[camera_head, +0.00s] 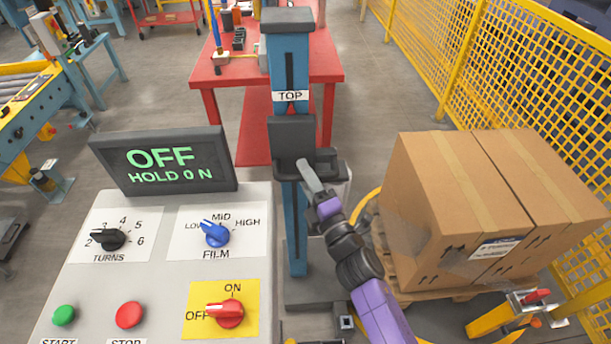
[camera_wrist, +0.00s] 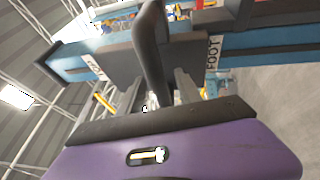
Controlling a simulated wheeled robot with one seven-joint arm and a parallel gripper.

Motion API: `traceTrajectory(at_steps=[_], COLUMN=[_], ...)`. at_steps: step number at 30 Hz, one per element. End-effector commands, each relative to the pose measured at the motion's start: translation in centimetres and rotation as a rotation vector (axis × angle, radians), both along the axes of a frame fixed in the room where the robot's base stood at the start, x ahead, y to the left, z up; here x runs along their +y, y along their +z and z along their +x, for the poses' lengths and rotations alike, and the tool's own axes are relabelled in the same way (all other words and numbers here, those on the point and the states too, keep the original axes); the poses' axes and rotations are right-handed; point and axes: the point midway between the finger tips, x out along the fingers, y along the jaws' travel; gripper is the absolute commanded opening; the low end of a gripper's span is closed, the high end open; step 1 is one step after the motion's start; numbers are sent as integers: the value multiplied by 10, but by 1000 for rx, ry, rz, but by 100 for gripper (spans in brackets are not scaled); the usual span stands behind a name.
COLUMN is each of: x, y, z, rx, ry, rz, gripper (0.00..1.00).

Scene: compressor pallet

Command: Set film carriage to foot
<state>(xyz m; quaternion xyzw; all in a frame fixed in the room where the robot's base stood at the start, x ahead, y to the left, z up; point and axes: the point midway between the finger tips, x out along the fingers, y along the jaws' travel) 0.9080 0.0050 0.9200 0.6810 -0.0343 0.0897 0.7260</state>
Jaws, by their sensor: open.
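The film carriage (camera_head: 290,135) is a dark grey block on the upright blue mast (camera_head: 295,225). In the head view it sits just below the white TOP label (camera_head: 290,96). A dark bar handle (camera_wrist: 153,45) stands out from the carriage. My gripper (camera_wrist: 158,92) is open, with one finger on each side of the handle; I cannot tell whether they touch it. In the head view my gripper (camera_head: 308,172) is at the carriage's lower front, its fingers partly hidden.
A control panel (camera_head: 155,290) stands at left, with its display (camera_head: 165,158) reading OFF, HOLD 0 N. A large carton (camera_head: 490,205) on a pallet stands right of my arm. A red table (camera_head: 225,70) is behind the mast. A yellow fence (camera_head: 500,70) runs along the right.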

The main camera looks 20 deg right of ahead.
Motion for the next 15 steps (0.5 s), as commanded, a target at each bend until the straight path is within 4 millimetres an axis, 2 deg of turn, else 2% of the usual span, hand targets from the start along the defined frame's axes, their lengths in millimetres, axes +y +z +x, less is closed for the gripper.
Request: traceTrajectory(at_steps=[4, 10, 15], x=[0, 0, 0], y=[0, 0, 0], z=[0, 0, 0], rx=[0, 0, 0], ry=[0, 0, 0], rz=[0, 1, 1], gripper=[40, 0, 0])
